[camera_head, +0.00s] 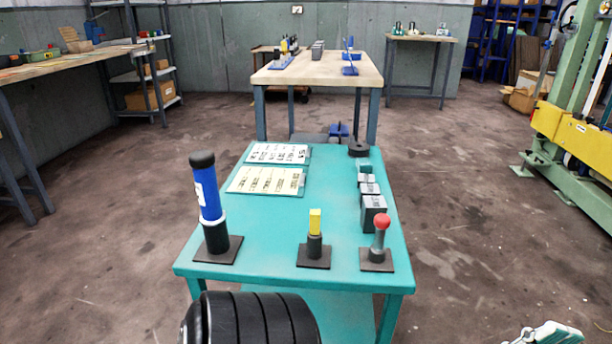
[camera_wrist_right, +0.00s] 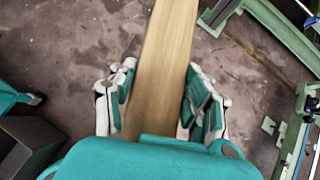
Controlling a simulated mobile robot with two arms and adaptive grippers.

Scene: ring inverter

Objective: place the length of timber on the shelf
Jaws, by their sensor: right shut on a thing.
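The length of timber (camera_wrist_right: 165,50) is a long, flat, light-brown board in the right wrist view. It runs from the top edge down between the fingers, and its lower end is hidden behind the gripper body. My right gripper (camera_wrist_right: 158,102) is shut on it, one finger on each side. In the head view only a white and green part of this gripper (camera_head: 550,334) shows at the bottom right, and the timber is out of view. A grey metal shelf unit (camera_head: 148,76) with several levels stands at the back left. My left gripper is not in view.
A teal table (camera_head: 330,254) with tools, blocks and two charts stands in front of me. A wooden-topped table (camera_head: 330,68) is behind it, a workbench (camera_head: 70,64) at left. A green and yellow machine (camera_head: 575,130) stands at right. Floor between is clear.

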